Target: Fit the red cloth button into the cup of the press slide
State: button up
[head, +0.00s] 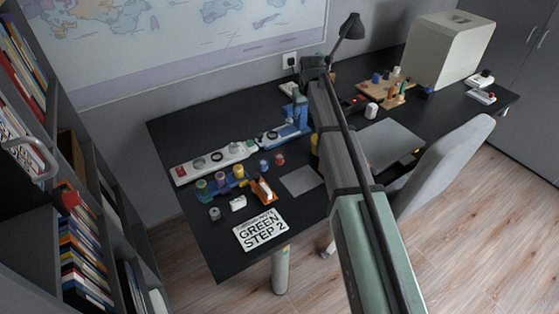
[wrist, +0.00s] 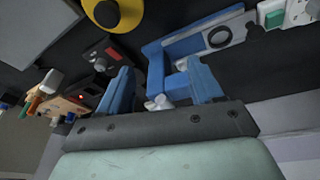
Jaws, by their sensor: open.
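The likely red cloth button is a small red round piece (head: 279,159) on the desk in the head view, beside a small blue one (head: 263,165). I cannot make out its cloth. The blue press (head: 299,112) stands at the back of the desk, with its slide (head: 272,137) reaching left. In the wrist view the blue press frame (wrist: 157,64) lies beyond my fingers, and a dark ring that looks like the slide's cup (wrist: 219,37) shows. My gripper (wrist: 160,66) is open near the press. A small white cylinder (wrist: 158,102) shows between its fingers, not visibly gripped. The head view hides my fingertips.
A white strip (head: 210,162) with round wells, a coloured holder (head: 217,186), an orange piece (head: 263,191) and a "GREEN STEP 2" card (head: 261,230) occupy the left. A grey mat (head: 300,180) is bare. A laptop-like slab (head: 392,145), lamp (head: 351,27) and chair (head: 445,165) are right.

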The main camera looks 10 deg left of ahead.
jog(key=s+a+n+g, duration=0.2)
jog(key=s+a+g, duration=0.1)
jog(key=s+a, duration=0.65)
send_over(279, 157)
jog(key=shift+h, duration=0.4)
jog(key=f, duration=0.8)
jog(key=shift+s+f, duration=0.25)
jog(key=shift+f, duration=0.1)
jog(key=shift+w+f, duration=0.2)
jog(key=shift+f, duration=2.5)
jog(key=shift+c, duration=0.3)
jog(key=c, duration=1.1)
